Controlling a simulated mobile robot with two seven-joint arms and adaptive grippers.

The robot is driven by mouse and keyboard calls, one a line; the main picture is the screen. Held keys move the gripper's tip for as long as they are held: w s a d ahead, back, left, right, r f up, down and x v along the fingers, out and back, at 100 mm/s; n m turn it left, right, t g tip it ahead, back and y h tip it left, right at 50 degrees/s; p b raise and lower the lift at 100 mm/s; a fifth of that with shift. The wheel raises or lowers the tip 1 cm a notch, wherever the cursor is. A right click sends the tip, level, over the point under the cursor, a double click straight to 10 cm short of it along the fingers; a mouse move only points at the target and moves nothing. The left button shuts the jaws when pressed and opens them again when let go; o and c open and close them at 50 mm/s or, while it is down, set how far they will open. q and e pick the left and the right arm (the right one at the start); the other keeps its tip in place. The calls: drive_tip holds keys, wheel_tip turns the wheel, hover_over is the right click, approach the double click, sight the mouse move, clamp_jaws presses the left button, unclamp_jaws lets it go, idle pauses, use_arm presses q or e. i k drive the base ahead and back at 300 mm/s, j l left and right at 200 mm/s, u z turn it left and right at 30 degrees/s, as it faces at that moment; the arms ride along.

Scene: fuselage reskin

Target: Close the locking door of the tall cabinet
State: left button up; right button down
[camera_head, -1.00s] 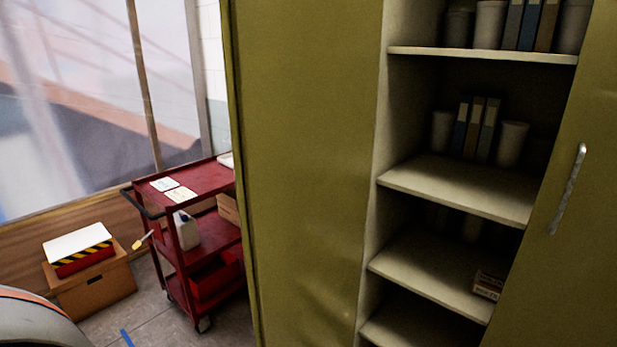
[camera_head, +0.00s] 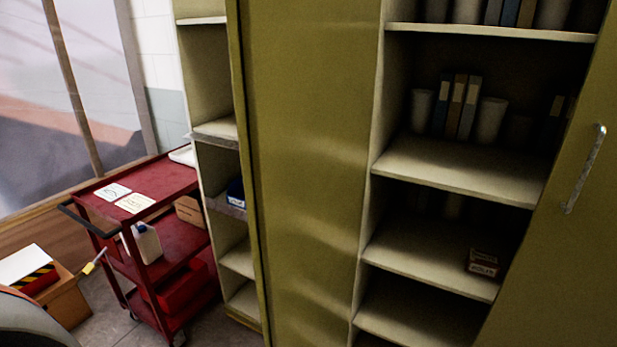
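The tall olive-green cabinet stands open in front of me. One olive door (camera_head: 310,170) shows at the middle left as a tall plain panel with no handle in sight. Another olive door (camera_head: 565,260) with a silver bar handle (camera_head: 584,168) is at the right, partly cut off by the frame edge. Between them the pale cabinet shelves (camera_head: 460,170) are exposed. I cannot tell how far each door is swung. Neither of my grippers shows in the head view.
A red cart (camera_head: 160,245) stands at the left, beside pale shelves (camera_head: 220,130) left of the olive panel. A cardboard box (camera_head: 65,305) is at the lower left. Binders (camera_head: 455,105), white cups and a small box (camera_head: 483,263) are on the cabinet shelves. Some floor shows near the cart.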

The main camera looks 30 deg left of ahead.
sight(303, 72)
drive_tip(key=j+z, duration=0.15)
drive_tip(key=j, duration=0.4)
drive_tip(key=j+z, duration=0.15)
drive_tip(key=j, duration=0.4)
drive_tip(key=k+j+z, duration=0.15)
drive_tip(key=j, duration=0.4)
drive_tip(key=j+z, duration=0.15)
drive_tip(key=j, duration=0.4)
